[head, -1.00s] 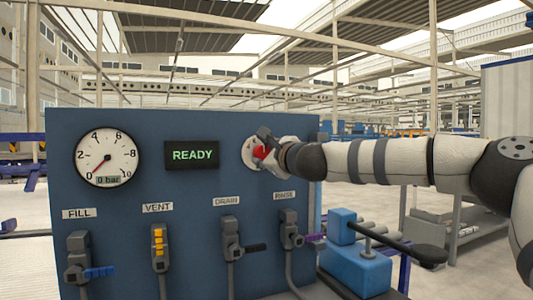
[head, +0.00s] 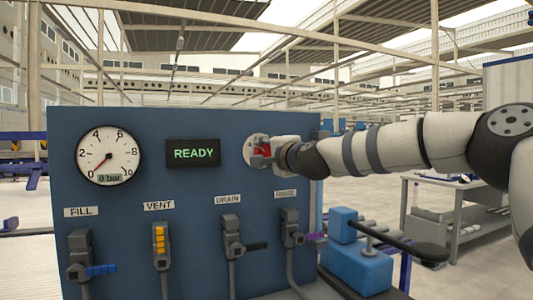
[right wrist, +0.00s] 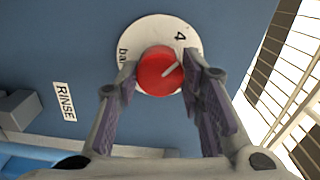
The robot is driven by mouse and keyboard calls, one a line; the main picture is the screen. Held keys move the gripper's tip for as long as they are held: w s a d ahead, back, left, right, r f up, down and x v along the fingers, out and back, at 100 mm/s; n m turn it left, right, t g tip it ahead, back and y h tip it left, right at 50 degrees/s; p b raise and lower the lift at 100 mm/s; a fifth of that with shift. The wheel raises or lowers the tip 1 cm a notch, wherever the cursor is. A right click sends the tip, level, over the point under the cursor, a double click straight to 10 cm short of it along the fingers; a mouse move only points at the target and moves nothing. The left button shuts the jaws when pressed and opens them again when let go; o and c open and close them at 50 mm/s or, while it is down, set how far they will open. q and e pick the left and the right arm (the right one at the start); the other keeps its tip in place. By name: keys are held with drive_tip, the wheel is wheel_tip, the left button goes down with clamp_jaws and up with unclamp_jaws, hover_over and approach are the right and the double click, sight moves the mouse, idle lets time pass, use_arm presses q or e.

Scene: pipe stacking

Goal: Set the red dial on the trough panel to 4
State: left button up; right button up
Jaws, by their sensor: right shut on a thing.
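The red dial (head: 264,148) sits on a white round scale plate (head: 249,151) at the upper right of the blue trough panel (head: 200,119). In the right wrist view, the red dial (right wrist: 156,73) lies between the fingers of my right gripper (right wrist: 160,76), which is shut on it. The white mark on the dial points up and right in that view, to the right of the printed 4 (right wrist: 180,36). Part of the word "bar" shows at the plate's left; the other scale figures are hidden. My right gripper (head: 262,150) reaches the dial from the right. My left gripper is not in view.
The panel also has a pressure gauge (head: 108,155) at 0 bar and a green READY display (head: 193,153). Below are the FILL (head: 80,255), VENT (head: 160,246), DRAIN (head: 231,235) and RINSE (head: 290,228) valves. A blue vise-like block (head: 357,268) stands at the right.

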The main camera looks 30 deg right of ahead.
drive_tip(key=shift+n, duration=0.9)
drive_tip(key=o, duration=1.2)
drive_tip(key=shift+d, duration=0.1)
drive_tip(key=shift+c, duration=0.2)
drive_tip(key=s, duration=1.2)
drive_tip(key=shift+a, duration=0.4)
